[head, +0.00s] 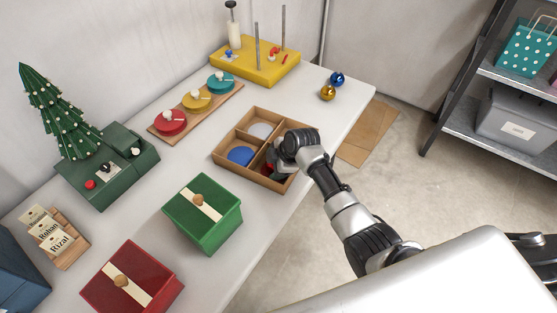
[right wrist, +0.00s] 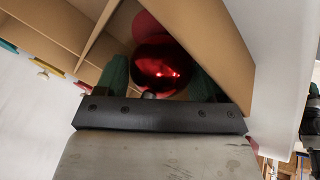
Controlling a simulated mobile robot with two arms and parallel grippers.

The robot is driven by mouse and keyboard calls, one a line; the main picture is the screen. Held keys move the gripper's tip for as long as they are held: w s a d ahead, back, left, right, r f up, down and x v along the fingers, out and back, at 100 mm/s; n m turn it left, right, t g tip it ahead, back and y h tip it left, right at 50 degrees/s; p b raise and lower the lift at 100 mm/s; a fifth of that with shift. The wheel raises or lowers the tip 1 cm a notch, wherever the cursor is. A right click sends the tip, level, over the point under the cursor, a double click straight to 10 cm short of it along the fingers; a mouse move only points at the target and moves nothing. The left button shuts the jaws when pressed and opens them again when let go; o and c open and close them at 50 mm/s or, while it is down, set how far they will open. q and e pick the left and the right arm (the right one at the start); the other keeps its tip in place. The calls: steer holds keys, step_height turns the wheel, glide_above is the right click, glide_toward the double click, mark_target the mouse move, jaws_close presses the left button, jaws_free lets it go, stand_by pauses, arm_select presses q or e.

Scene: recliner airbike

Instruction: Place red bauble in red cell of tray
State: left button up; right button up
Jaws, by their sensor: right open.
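The tray (head: 243,174) is a divided brown wooden box on the table. It shows a blue-floored cell (head: 241,156) and a white-floored cell (head: 262,131). My right gripper (head: 277,170) reaches down into its near right compartment, where some red shows beside the fingers. In the right wrist view, the shiny red bauble (right wrist: 158,68) lies inside the tray (right wrist: 238,50), between the green-padded fingers of my open right gripper (right wrist: 160,84). The gripper's body hides its lower part. The floor of this compartment is mostly hidden.
A blue bauble (head: 337,78) and a gold bauble (head: 327,93) sit behind the tray. A green box (head: 203,214) stands close in front, a red box (head: 131,281) nearer. A board of coloured discs (head: 197,105) lies behind left. The table's right edge is close.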

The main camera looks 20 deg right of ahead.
steer(key=v, duration=1.2)
steer(key=shift+r, duration=0.1)
